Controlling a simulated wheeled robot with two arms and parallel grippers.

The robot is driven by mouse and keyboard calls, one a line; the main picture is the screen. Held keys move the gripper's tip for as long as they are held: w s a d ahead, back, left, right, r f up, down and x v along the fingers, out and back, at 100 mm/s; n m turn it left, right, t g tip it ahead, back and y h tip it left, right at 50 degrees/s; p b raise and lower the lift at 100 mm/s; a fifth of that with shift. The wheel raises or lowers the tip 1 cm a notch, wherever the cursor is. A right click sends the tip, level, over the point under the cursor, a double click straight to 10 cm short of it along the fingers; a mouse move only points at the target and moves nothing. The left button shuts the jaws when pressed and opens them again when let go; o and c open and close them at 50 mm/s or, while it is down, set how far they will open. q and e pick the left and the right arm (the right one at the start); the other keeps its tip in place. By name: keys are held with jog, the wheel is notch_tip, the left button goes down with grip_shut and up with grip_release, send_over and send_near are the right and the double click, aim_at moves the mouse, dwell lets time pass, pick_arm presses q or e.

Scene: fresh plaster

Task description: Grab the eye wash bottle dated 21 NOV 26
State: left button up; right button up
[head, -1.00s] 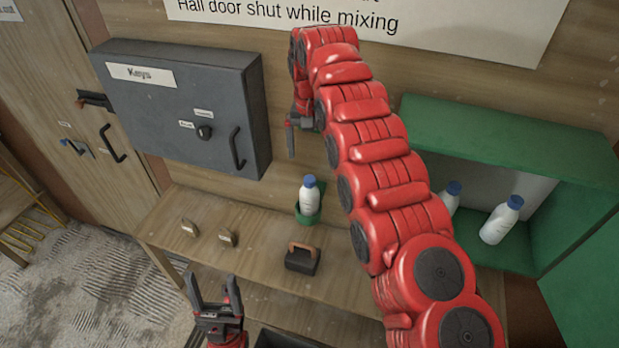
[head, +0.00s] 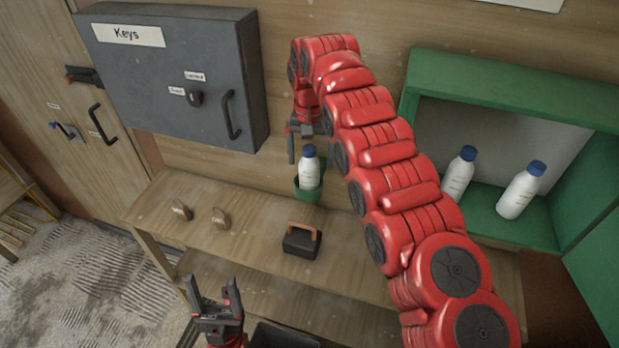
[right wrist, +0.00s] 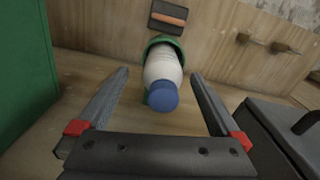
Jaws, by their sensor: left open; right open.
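Two similar blue-capped bottles stand in the green cabinet, one on the left (head: 459,175) and one on the right (head: 522,190). Their dates are too small to read. My right gripper (head: 299,152) is open and empty, just above and beside the bottle in the holder. In the right wrist view that bottle (right wrist: 163,70) shows between the open fingers, cap toward the camera, apart from both. My left gripper (head: 213,290) is open and empty at the bench's front.
A grey key box (head: 170,75) hangs on the wall at left. The green cabinet (head: 510,75) is open at right. The bench is clear between them.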

aim_at(309, 170)
jog(key=shift+w+f+p, duration=0.1)
jog(key=shift+f+p, duration=0.15)
jog(key=shift+p, duration=0.1)
notch_tip(309, 170, down, 4)
jog(key=p, duration=0.3)
jog(key=shift+w+a+f, duration=0.1)
jog(key=shift+w+f, duration=0.05)
jog(key=shift+f, duration=0.1)
jog(key=shift+w, duration=0.1)
grip_shut()
